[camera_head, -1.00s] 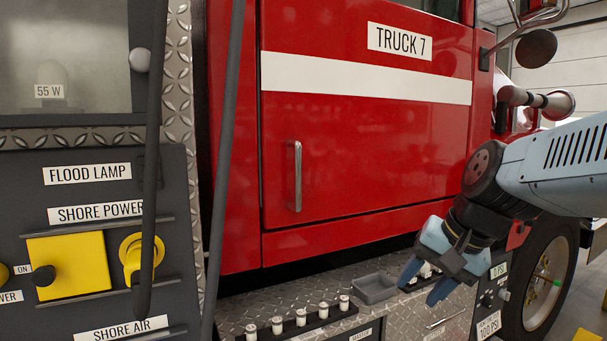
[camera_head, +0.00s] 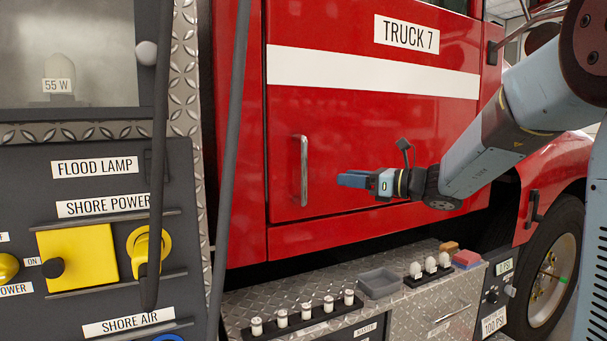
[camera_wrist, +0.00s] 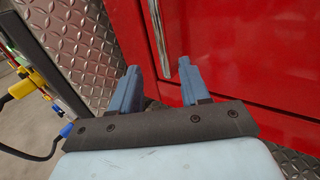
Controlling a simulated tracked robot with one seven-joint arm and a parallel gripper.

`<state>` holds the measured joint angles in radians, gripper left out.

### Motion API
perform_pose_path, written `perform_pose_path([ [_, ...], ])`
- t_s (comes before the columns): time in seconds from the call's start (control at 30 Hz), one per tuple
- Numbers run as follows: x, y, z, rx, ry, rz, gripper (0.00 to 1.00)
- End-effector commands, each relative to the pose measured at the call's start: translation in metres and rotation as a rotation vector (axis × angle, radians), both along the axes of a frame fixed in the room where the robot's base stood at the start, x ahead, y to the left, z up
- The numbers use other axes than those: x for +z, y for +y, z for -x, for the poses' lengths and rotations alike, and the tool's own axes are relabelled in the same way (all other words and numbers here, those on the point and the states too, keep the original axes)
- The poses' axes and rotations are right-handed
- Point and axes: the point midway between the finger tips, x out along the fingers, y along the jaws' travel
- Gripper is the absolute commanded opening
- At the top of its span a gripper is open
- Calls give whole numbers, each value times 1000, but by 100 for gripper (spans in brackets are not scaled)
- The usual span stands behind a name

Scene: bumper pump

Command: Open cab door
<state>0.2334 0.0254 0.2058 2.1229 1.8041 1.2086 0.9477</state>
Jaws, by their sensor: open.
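The red cab door (camera_head: 375,130) of the truck is shut, with a white stripe and a "TRUCK 7" label. Its vertical metal handle (camera_head: 304,170) is on the door's left side. My gripper (camera_head: 352,179) is open and empty, to the right of the handle in the head view and apart from it, pointing left. In the wrist view the blue fingers of my gripper (camera_wrist: 158,75) are spread, and the lower part of the handle (camera_wrist: 156,35) shows just beyond them, ahead of the gap. The red door (camera_wrist: 240,50) fills the right of that view.
A diamond-plate step (camera_head: 235,310) below the door bears several white-capped pieces (camera_head: 303,313), a grey tray (camera_head: 379,283) and sponge-like blocks (camera_head: 466,259). A dark panel with a yellow box (camera_head: 77,258) stands at left. A dark hose (camera_head: 228,150) hangs left of the door.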

Motion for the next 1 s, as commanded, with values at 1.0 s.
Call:
perform_pose_path([
  [1.0, 1, 120, -61, -2, 4, -10, 46],
])
